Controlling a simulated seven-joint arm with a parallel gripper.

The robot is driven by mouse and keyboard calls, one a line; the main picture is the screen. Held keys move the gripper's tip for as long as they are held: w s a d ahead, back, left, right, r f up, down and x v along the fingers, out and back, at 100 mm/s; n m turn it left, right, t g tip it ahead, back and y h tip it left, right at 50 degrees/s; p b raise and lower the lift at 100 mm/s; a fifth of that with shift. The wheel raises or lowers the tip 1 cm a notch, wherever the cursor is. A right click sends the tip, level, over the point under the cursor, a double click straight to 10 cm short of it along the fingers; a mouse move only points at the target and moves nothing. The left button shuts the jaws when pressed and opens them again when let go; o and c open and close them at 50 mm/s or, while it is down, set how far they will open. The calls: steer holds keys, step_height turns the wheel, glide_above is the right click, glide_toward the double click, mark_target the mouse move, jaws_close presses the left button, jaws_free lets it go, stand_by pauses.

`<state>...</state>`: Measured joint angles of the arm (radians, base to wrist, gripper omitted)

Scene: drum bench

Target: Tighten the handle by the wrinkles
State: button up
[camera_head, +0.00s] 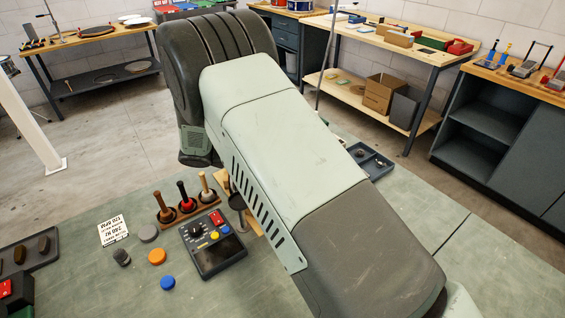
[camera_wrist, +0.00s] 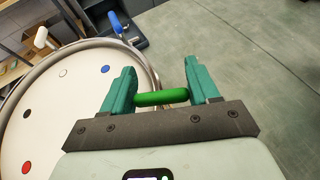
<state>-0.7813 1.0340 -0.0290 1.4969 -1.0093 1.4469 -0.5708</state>
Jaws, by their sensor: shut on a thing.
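In the wrist view a drum with a pale head (camera_wrist: 72,118) and a metal rim fills the left side. My gripper (camera_wrist: 160,66) has its two green fingers at the ends of a green handle (camera_wrist: 162,97), shut on it beside the rim. A blue handle (camera_wrist: 116,22) and a cream handle (camera_wrist: 41,38) stand farther around the rim. The head bears a red dot (camera_wrist: 27,167), a blue dot (camera_wrist: 105,69), a white dot (camera_wrist: 63,72) and a dark dot. I cannot make out wrinkles on the visible head. In the head view my arm hides the drum and gripper.
On the green bench (camera_head: 110,283) stand a control box (camera_head: 213,244), a rack of mallets (camera_head: 187,211), a label card (camera_head: 112,230), an orange puck (camera_head: 157,257) and a blue puck (camera_head: 167,283). A dark tray (camera_head: 370,159) lies beyond my arm. The bench right of the drum is clear.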

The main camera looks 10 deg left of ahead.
stand_by(0.3)
steer(key=o, duration=1)
steer(key=shift+c, duration=0.2)
steer(key=v, duration=1.1)
steer(key=shift+d, duration=0.1)
